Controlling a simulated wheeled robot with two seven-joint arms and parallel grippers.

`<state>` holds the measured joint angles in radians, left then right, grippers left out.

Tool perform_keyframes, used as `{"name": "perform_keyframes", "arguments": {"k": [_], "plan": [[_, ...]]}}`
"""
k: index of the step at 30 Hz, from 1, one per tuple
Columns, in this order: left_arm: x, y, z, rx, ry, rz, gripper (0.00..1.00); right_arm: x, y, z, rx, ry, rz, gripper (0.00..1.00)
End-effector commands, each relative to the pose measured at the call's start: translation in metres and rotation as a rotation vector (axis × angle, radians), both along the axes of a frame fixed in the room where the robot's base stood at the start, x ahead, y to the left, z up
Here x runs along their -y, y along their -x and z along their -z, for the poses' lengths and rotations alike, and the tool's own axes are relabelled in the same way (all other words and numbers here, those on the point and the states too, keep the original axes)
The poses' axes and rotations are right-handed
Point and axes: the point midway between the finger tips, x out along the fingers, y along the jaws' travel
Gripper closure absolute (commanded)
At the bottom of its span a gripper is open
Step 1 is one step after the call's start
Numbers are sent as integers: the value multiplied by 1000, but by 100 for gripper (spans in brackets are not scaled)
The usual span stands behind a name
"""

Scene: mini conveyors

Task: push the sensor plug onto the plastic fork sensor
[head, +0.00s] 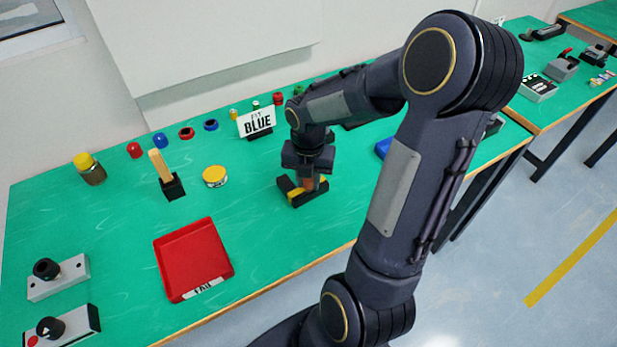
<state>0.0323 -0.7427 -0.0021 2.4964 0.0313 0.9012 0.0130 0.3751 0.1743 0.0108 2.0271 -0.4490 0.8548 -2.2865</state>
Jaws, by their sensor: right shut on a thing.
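My right gripper (308,182) points down at the middle of the green table and is shut on a small orange-brown piece, which looks like the sensor plug. Below it lies a black and yellow block (294,193), which looks like the plastic fork sensor. The held piece is right over or against this block; I cannot tell whether it is seated, as the fingers hide the contact. My left gripper is not in view.
A red tray (178,255) lies to the left, near the front edge. Two switch boxes (70,278) sit far left. The table between tray and block is clear.

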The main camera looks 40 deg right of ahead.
Motion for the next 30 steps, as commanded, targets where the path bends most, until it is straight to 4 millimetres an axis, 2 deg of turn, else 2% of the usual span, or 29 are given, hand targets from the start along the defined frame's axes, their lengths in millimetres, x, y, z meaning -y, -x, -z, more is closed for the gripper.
{"name": "perform_keyframes", "arguments": {"k": [10,11,16,25,30], "plan": [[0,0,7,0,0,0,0,0,0,10,0,0,0,97],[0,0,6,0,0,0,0,0,0,9,0,0,0,73],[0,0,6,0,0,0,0,0,0,9,0,0,0,50],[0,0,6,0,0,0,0,0,0,6,1,1,0,50],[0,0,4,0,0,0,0,0,-1,-15,6,3,-1,50]]}}
